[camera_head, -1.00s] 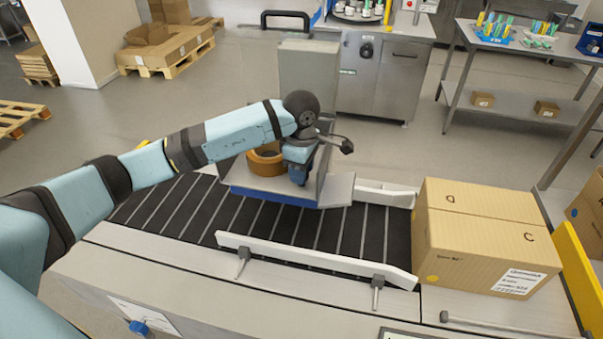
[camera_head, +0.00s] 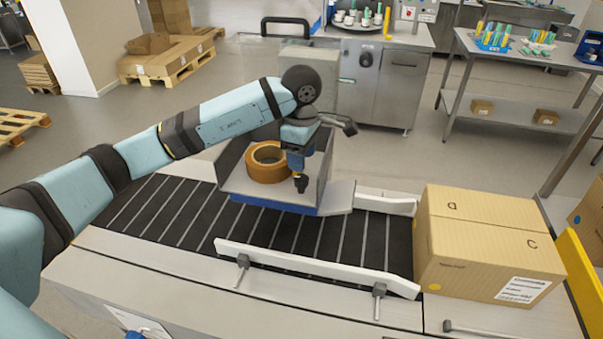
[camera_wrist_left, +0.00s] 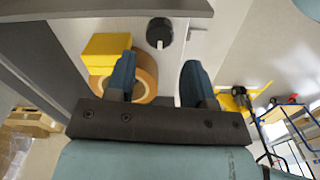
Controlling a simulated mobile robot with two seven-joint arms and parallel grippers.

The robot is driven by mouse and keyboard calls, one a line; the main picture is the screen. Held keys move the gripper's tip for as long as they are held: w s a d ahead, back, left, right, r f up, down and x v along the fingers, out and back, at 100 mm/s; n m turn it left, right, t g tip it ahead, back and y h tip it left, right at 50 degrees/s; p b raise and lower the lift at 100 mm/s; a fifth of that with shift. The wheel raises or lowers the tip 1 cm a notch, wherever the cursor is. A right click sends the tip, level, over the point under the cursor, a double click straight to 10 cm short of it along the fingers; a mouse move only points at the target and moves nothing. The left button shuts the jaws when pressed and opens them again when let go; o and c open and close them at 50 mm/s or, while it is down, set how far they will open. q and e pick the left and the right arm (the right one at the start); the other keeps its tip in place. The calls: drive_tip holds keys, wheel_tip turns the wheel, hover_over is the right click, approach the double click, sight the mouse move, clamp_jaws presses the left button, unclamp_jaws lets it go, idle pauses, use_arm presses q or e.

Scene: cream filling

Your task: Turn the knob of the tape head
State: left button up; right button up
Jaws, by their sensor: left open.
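The tape head (camera_head: 262,195) is a grey metal box on the conveyor with a brown tape roll (camera_head: 268,163) in it. A round black knob (camera_wrist_left: 159,32) with a pale mark shows in the left wrist view, beyond and between my fingertips. In the head view a small dark piece (camera_head: 300,184), probably this knob, shows just below my left gripper (camera_head: 297,165). My left gripper, with blue fingers, also shows in the left wrist view (camera_wrist_left: 159,62). My right gripper is not in view.
A cardboard box (camera_head: 487,240) stands at the conveyor's right end. White guide rails (camera_head: 315,267) run along the dark belt (camera_head: 150,215). A yellow block (camera_wrist_left: 105,48) is beside the tape roll in the wrist view. A steel cabinet (camera_head: 400,85) stands behind.

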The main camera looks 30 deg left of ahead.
sight(302, 178)
use_arm(q)
wheel_tip(302, 178, up, 8)
drive_tip(key=shift+f+b, duration=0.2)
drive_tip(key=shift+b, duration=0.25)
